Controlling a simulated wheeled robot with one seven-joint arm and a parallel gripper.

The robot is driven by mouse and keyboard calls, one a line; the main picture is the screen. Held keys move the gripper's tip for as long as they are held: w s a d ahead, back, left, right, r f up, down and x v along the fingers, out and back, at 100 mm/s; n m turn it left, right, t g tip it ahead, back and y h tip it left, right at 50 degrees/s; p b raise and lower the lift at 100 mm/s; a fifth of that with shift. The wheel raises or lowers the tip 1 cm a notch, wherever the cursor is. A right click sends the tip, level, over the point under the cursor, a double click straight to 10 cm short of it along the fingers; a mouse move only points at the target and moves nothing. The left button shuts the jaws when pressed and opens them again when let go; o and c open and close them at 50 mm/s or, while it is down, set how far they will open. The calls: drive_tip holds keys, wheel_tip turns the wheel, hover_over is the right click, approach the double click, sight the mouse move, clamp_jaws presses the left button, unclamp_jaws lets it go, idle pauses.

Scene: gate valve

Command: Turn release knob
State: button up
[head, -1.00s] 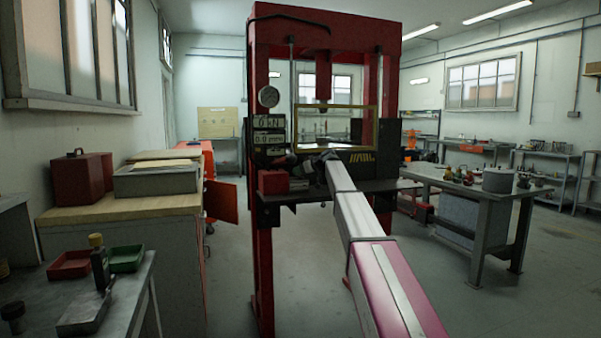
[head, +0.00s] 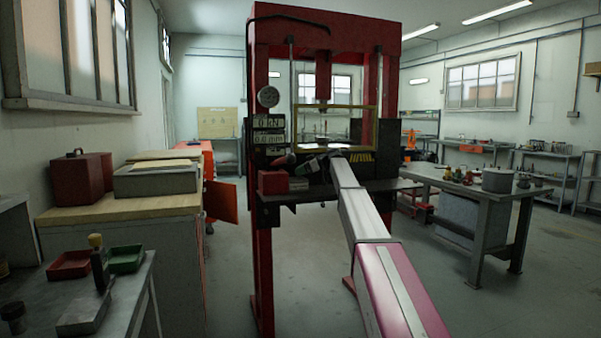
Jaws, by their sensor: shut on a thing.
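A small reddish part (head: 285,159) shows just left of the gripper.
A yellow-framed guard (head: 376,125) and a red box (head: 272,182) are close by. A workbench (head: 480,195) stands right; a wooden-topped cabinet (head: 120,210) stands left.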

idle(0.4)
drive_tip(key=o, duration=0.9)
drive_tip(key=shift+o, duration=0.2)
drive_tip(key=v, duration=1)
drive_tip(key=shift+d+r, duration=0.15)
drive_tip(key=shift+d, duration=0.25)
